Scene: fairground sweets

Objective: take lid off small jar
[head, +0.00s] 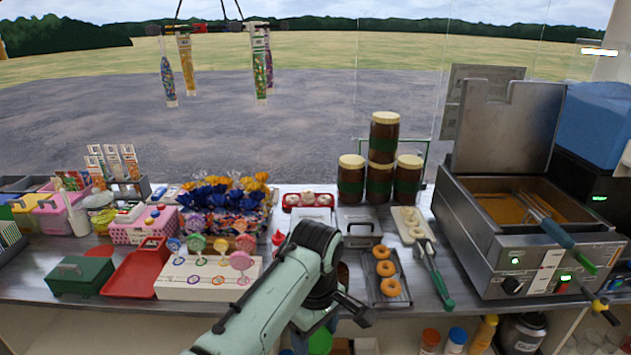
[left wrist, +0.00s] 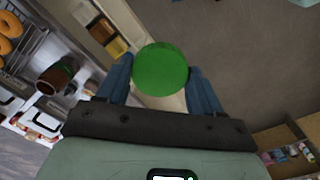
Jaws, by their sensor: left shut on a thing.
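My left gripper (left wrist: 160,75) is shut on a round green lid (left wrist: 160,69), held between its two blue fingers in the left wrist view. In the head view the green lid (head: 320,341) shows low in front of the counter's front edge, partly hidden by my arm. A small dark brown jar (left wrist: 57,77) stands on the counter in the left wrist view, apart from the lid, with its top uncovered. In the head view the jar (head: 342,274) is mostly hidden behind my left arm. My right gripper is not in view.
A rack of doughnuts (head: 383,282) lies right of my arm, with green-handled tongs (head: 436,283) beside it. A lollipop stand (head: 208,285) and a red tray (head: 135,275) are at left. Large brown jars (head: 378,183) are stacked behind. A fryer (head: 525,240) fills the right.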

